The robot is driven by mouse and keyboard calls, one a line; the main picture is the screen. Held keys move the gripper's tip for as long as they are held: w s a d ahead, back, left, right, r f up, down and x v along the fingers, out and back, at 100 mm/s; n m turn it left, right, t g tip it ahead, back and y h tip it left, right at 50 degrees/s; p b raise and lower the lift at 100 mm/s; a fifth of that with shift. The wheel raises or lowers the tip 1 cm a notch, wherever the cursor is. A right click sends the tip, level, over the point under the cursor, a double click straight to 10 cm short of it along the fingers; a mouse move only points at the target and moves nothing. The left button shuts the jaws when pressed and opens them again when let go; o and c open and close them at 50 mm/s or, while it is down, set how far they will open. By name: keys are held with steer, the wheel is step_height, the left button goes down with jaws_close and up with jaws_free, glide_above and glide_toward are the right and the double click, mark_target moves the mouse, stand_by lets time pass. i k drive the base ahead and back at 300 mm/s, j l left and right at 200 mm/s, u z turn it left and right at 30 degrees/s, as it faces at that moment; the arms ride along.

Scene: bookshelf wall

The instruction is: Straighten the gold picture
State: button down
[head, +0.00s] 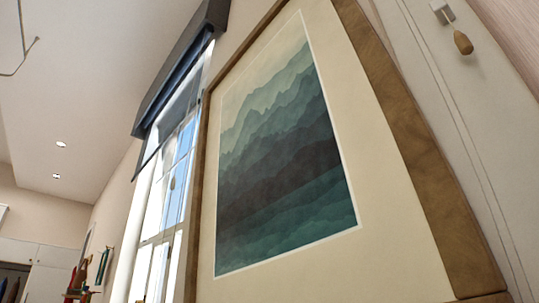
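A large picture in a brown-gold wooden frame (412,140) fills the middle and right of the head view. It holds a print of layered teal and dark mountains (285,165) inside a cream mat. I see it from close and below, with my view tilted, so I cannot tell how far it leans on the wall. Its upper edge and most of its bottom edge are cut off by the picture's borders. I cannot tell whether this is the gold picture. My gripper is not in view.
A tall window (165,210) with a dark blind box (180,70) stands just left of the picture. A pale panel with a wooden pull (463,43) is at the upper right. A small frame (103,265) hangs on the far wall, near pale cabinets (48,257).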

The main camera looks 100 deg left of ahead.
mark_target(321, 176)
steer(key=u, duration=0.9)
steer(key=i+u, duration=0.1)
steer(key=u, duration=0.8)
steer(key=l+u, duration=0.1)
steer(key=u, duration=0.8)
steer(key=l+u, duration=0.1)
steer(key=u, duration=0.8)
